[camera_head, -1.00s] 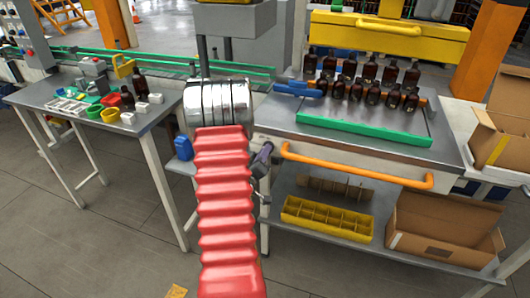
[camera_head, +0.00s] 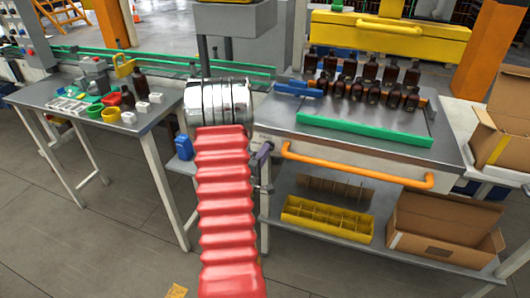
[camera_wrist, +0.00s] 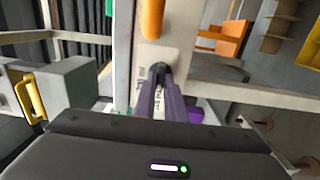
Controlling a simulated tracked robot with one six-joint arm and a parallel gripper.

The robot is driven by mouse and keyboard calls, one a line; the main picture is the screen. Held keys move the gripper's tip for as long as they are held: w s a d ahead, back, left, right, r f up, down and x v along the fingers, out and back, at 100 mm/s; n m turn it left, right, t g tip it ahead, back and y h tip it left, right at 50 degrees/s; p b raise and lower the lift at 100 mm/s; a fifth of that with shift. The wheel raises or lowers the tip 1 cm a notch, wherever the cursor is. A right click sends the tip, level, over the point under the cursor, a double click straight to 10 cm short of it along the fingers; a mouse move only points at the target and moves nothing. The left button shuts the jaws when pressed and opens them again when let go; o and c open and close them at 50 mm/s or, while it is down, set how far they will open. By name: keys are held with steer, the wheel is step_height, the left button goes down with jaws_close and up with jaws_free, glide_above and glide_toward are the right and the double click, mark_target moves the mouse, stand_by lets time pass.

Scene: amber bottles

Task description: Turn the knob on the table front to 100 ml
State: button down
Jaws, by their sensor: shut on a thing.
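The black knob (camera_wrist: 158,67) shows in the wrist view on the pale front plate (camera_wrist: 172,53) of the table (camera_head: 275,115). My gripper (camera_wrist: 159,80) is shut on it, with its two purple-grey fingers on either side. Printed marks show on the plate beside the fingers, partly covered and too small to read surely. The knob's pointer cannot be made out. In the head view my gripper (camera_head: 265,155) is at the table's front left corner, mostly behind my red arm, and the knob is hidden.
An orange handle bar (camera_head: 355,170) runs along the table front, close to my gripper. Amber bottles (camera_head: 372,95) stand on the table behind a green bar (camera_head: 365,131). A yellow divided crate (camera_head: 327,220) and a cardboard box (camera_head: 440,245) are on the lower shelf. A side table (camera_head: 60,107) stands left.

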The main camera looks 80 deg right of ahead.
steer(key=shift+a+f, duration=0.15)
steer(key=shift+f, duration=0.15)
steer(key=c, duration=2.2)
jaws_free()
steer(key=shift+w, duration=0.1)
steer(key=o, duration=0.4)
steer(key=shift+r, duration=0.2)
steer(key=a, duration=0.9)
steer(key=w+a, duration=0.1)
steer(key=a, duration=0.3)
steer(key=shift+w+a, duration=0.1)
steer(key=shift+a, duration=0.2)
